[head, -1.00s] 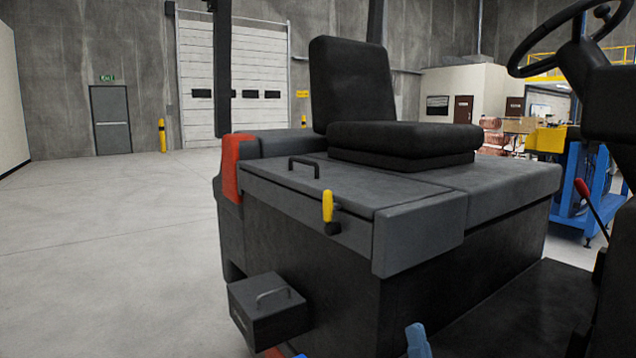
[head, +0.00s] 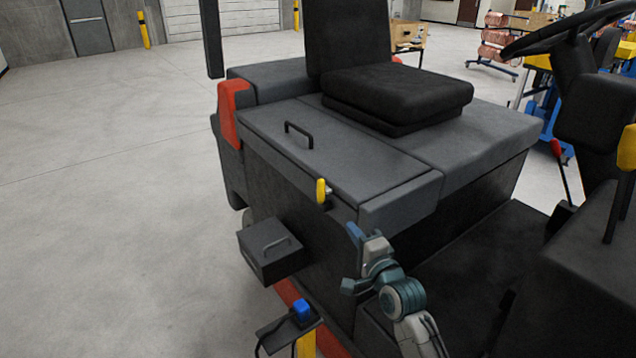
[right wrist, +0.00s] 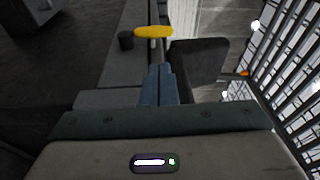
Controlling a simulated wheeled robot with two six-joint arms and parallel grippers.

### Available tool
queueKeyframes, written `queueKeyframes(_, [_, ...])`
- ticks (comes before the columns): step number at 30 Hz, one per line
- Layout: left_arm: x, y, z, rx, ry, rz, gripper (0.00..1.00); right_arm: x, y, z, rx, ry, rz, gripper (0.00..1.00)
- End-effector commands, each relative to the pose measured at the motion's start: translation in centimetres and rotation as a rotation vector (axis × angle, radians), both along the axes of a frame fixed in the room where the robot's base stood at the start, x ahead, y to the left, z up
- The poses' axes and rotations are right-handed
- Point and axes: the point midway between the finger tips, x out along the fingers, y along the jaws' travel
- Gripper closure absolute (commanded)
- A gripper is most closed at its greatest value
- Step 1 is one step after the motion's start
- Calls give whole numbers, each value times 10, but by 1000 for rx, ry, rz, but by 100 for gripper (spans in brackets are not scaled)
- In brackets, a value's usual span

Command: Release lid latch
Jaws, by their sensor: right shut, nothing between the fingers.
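The yellow lid latch (head: 321,191) stands upright on the front edge of the dark grey lid (head: 340,143) of the vehicle's box. My right gripper (head: 354,231) is below and to the right of the latch in the head view, apart from it. Its blue fingers are closed together and empty. In the right wrist view the closed fingers (right wrist: 158,70) point toward the yellow latch (right wrist: 153,32), which lies just beyond their tips with its dark base to the left. My left gripper is not in view.
A black handle (head: 299,134) rises from the lid, and a black seat (head: 396,96) stands behind it. A small black box (head: 270,252) juts from the side below the latch. A blue connector (head: 302,311) sits low in front. Open floor lies left.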

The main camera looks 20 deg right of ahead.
Motion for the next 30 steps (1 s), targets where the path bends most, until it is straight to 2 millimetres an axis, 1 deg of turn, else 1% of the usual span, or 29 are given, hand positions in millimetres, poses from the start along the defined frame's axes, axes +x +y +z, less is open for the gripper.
queueKeyframes(1, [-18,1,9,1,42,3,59,2,0,8,17,24,5,100])
queueKeyframes(3, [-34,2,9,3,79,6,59,4,0,7,36,45,10,100])
queueKeyframes(6, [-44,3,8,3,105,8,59,5,1,5,49,60,13,100])
queueKeyframes(15, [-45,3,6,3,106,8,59,5,1,3,50,60,14,100])
queueKeyframes(19, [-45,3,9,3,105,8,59,12,2,4,51,59,13,100])
queueKeyframes(23, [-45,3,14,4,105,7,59,30,5,6,52,58,13,100])
queueKeyframes(30, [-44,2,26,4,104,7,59,80,13,7,53,60,14,100])
